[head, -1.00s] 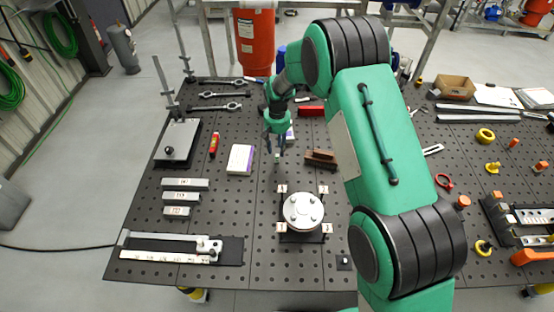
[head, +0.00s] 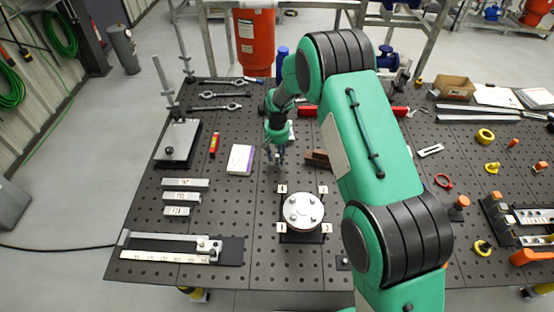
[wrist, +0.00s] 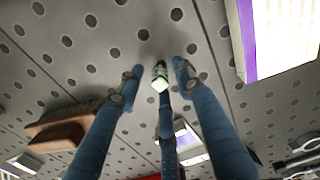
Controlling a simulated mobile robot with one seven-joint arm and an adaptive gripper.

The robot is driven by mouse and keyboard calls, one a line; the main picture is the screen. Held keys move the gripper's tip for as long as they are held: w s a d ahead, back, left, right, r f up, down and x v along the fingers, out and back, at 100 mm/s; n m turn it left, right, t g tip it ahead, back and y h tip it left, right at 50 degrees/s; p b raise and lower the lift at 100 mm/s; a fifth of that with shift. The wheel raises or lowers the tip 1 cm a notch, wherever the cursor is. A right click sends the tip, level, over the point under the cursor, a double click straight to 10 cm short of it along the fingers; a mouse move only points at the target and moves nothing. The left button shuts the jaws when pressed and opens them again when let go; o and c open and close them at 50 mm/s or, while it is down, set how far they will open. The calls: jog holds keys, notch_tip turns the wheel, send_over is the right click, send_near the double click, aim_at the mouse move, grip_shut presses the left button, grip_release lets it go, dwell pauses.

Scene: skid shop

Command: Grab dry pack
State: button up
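My gripper (head: 279,158) has slim blue-grey fingers and hangs low over the dark perforated table, right of a white box with a purple edge. In the wrist view the fingertips of my gripper (wrist: 158,80) are spread, with a gap between them. A small dark and white item (wrist: 160,77) shows between the tips; I cannot tell whether it is part of a finger or a separate thing. A pale, dark-marked packet (wrist: 188,142) shows between the fingers lower in the wrist view, apart from the tips. I cannot tell for sure which is the dry pack.
The purple-edged white box (head: 240,159) lies left of my gripper. A brown wooden-handled brush-like block (head: 316,158) lies to its right. A round metal flange (head: 303,210) stands nearer the front. A red and yellow level (head: 214,144) lies farther left. Bare table lies between them.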

jog(key=shift+f, duration=0.85)
jog(key=c, duration=0.9)
